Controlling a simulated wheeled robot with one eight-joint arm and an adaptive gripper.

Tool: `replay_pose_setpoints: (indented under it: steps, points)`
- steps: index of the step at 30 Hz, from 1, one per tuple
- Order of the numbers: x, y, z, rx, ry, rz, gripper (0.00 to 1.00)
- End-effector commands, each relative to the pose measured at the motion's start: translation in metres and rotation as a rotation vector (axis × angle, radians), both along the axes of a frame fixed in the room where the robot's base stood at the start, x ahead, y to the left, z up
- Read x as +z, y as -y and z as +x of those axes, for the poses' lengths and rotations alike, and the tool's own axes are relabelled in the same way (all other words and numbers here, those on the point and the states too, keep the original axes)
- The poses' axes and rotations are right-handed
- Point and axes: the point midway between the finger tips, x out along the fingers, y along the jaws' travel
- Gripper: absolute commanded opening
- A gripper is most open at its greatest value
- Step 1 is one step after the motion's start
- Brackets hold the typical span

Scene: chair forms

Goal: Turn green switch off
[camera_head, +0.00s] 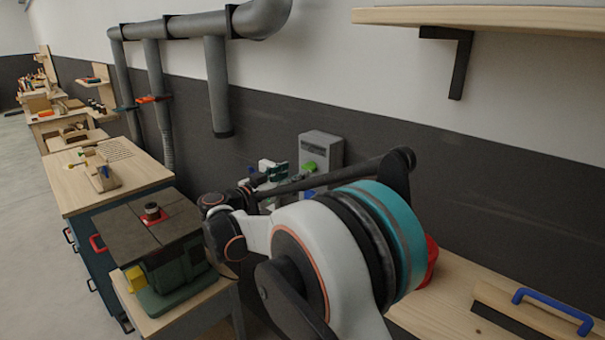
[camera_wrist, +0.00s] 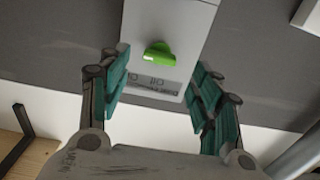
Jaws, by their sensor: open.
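The green switch (camera_wrist: 159,55) is a bright green knob on the face of a light grey box, between and beyond my fingers in the wrist view. Black lettering is printed on the box next to it. In the head view the green switch (camera_head: 309,166) shows small on the grey box (camera_head: 322,143) on the dark wall. My gripper (camera_wrist: 158,98) is open and empty, with its teal-padded fingers spread to both sides of the box. In the head view my gripper (camera_head: 272,171) is just left of the box, partly hidden by my arm. I see no contact with the switch.
A wooden shelf (camera_head: 500,17) juts from the wall at upper right. A green machine with a dark top (camera_head: 150,225) stands at lower left. A workbench with a blue handle (camera_head: 552,308) is at lower right. Grey pipes (camera_head: 215,85) run along the wall.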

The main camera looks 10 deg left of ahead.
Motion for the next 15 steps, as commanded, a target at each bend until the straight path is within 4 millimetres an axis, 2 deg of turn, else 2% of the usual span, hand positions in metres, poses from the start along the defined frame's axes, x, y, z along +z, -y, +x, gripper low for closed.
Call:
replay_pose_setpoints:
  steps: [6, 15]
  points:
    - [0.0, 0.017, 0.028, -0.001, 0.0, 0.0, 0.58]
    - [0.0, 0.023, 0.039, 0.001, -0.001, 0.001, 0.58]
